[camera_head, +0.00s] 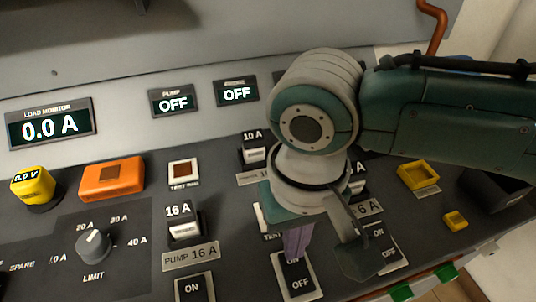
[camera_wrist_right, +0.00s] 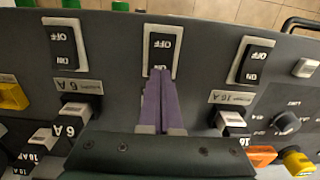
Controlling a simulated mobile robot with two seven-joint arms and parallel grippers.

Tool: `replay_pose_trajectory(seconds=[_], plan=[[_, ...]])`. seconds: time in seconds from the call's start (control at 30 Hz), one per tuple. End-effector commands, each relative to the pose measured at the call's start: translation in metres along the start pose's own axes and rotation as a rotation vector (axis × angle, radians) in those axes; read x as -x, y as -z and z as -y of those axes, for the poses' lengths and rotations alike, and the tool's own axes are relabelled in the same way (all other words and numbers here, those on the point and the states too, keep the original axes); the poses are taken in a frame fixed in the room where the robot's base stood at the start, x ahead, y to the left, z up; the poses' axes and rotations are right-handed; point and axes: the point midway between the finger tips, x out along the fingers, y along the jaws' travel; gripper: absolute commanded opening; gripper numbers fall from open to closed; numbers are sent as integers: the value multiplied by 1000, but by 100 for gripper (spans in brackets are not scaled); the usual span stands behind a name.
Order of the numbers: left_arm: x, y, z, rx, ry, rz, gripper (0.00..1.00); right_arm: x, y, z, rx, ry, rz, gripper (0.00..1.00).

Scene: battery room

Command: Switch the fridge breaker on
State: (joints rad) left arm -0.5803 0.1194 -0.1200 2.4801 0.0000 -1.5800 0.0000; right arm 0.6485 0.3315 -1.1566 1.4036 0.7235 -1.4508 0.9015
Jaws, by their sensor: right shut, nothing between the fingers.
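Three black rocker switches in white frames line the panel's front: the left one (camera_head: 195,287) by the "PUMP 16 A" label, the middle one (camera_head: 296,282), and the right one (camera_head: 382,248) by a 6 A label. The middle rocker's name label is hidden behind my gripper, so I cannot read whether it is the fridge breaker. The second display (camera_head: 236,92), its small title blurred, reads OFF. My right gripper (camera_head: 298,255) is shut and empty, purple fingertips at the ON end of the middle rocker, which also shows in the wrist view (camera_wrist_right: 162,45). Contact is unclear. My left gripper is not in view.
A PUMP display (camera_head: 173,102) reads OFF; the load monitor (camera_head: 50,125) reads 0.0 A. An orange block (camera_head: 112,180), yellow knob (camera_head: 33,185) and limit dial (camera_head: 93,244) are at left. Yellow parts (camera_head: 417,176) lie right of my arm. Green pieces (camera_head: 402,292) line the front edge.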

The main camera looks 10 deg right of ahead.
Motion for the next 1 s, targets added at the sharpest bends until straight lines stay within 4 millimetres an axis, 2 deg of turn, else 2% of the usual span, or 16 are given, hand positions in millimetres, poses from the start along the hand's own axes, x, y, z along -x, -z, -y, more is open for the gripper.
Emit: replay_pose_trajectory(seconds=[1.0], plan=[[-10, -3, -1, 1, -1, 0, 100, -16, 0, 0, -1, 1, 0, 0]])
